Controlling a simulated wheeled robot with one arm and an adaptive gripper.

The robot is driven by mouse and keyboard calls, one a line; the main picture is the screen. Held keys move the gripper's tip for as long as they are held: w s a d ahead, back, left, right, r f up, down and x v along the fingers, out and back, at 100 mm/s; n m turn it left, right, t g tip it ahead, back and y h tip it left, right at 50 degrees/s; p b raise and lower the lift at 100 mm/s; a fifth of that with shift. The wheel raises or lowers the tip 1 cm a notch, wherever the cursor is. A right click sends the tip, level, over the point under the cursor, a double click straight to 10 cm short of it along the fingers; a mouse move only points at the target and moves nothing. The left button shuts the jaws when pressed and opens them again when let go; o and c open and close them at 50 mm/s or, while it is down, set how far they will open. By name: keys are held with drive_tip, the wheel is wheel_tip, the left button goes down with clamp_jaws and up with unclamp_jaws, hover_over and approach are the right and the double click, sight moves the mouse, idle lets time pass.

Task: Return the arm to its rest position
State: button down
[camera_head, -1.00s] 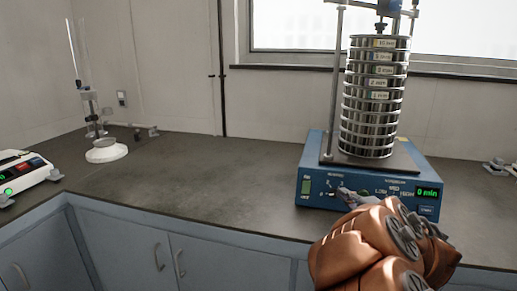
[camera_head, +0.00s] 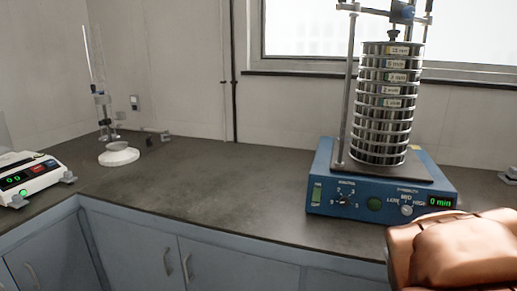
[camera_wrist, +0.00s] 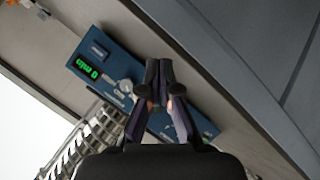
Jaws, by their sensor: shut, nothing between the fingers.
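My gripper (camera_wrist: 158,75) shows in the wrist view with its dark fingertips together and nothing between them. It is in front of the blue sieve shaker base, apart from it as far as I can tell. In the head view my orange-brown arm (camera_head: 455,250) fills the lower right corner, and the gripper itself is not visible there. The sieve shaker (camera_head: 330,190) stands on the counter with a stack of metal sieves (camera_head: 382,105) clamped upright on it. Its display reads 0 min. The shaker's panel also shows in the wrist view (camera_wrist: 120,60).
The grey counter (camera_head: 220,190) is clear between the shaker and the left-hand items. A glass apparatus on a white round base (camera_head: 118,155) stands at the back left. A white device with a green display (camera_head: 28,180) is at the far left. Cabinets are below.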

drive_tip(key=s+a+f+m+g+y, duration=0.1)
drive_tip(key=s+a+f+g+y, duration=0.1)
drive_tip(key=s+a+g, duration=0.5)
drive_tip(key=s+a+f+m+y, duration=0.15)
drive_tip(key=s+a, duration=0.35)
drive_tip(key=s, duration=0.6)
drive_tip(key=s+a+f+m+g+y, duration=0.1)
drive_tip(key=s+a+f+g+y, duration=0.25)
drive_tip(key=s+a, duration=0.45)
wheel_tip(320, 180, up, 20)
drive_tip(key=s+d+h+p, duration=0.1)
drive_tip(key=s+p, duration=0.1)
drive_tip(key=p, duration=1.6)
drive_tip(key=shift+d+r+t, duration=0.15)
drive_tip(key=shift+d+t, duration=0.2)
drive_tip(key=c, duration=1.9)
unclamp_jaws()
